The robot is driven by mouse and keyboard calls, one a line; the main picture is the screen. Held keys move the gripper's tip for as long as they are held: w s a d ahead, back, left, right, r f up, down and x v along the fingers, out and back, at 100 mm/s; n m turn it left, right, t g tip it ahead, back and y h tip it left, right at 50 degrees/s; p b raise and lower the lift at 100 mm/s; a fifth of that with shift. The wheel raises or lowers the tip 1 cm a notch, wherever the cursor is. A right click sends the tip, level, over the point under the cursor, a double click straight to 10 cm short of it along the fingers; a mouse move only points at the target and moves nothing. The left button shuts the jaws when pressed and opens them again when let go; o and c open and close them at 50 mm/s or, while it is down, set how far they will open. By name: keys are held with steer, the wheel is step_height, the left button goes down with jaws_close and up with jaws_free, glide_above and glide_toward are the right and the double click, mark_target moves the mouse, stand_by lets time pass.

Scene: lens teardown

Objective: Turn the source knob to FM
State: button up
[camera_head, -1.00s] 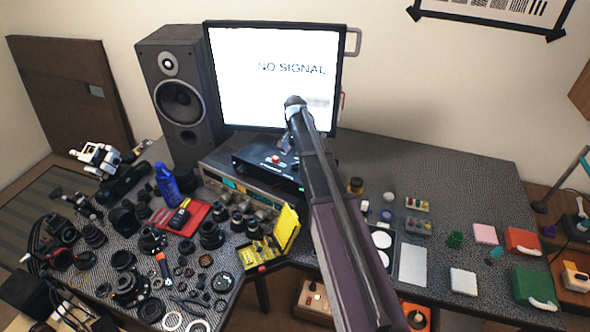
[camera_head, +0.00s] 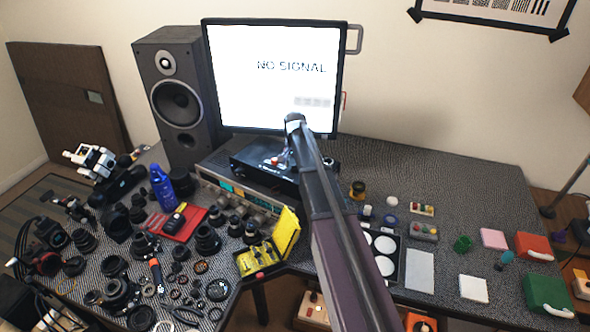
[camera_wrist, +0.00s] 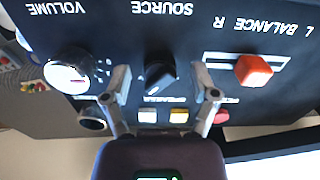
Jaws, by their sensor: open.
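The black source knob (camera_wrist: 158,78) sits under the SOURCE label in the wrist view, where the panel lettering appears upside down. Its setting marks cannot be read. My gripper (camera_wrist: 161,72) is open, with one finger on each side of the knob and a visible gap to it on both sides. Whether the fingertips reach down around the knob cannot be told. The black audio unit (camera_head: 248,169) lies below the monitor in the head view, partly behind my arm. The knob and fingertips cannot be made out there.
The silver volume knob (camera_wrist: 70,71) and the red balance slider (camera_wrist: 253,70) flank the source knob. Small push buttons (camera_wrist: 178,116) lie close by between my fingers. The monitor (camera_head: 270,80) reading NO SIGNAL stands behind the unit, with a tall speaker (camera_head: 176,95) to its left.

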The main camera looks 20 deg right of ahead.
stand_by(0.3)
jaws_close()
steer(key=shift+n, duration=0.4)
steer(key=n, duration=0.2)
steer(key=shift+n, duration=0.4)
steer(key=n, duration=0.3)
steer(key=shift+n, duration=0.3)
steer(key=n, duration=0.4)
steer(key=shift+s+n, duration=0.1)
steer(key=shift+n, duration=0.2)
steer(key=n, duration=0.4)
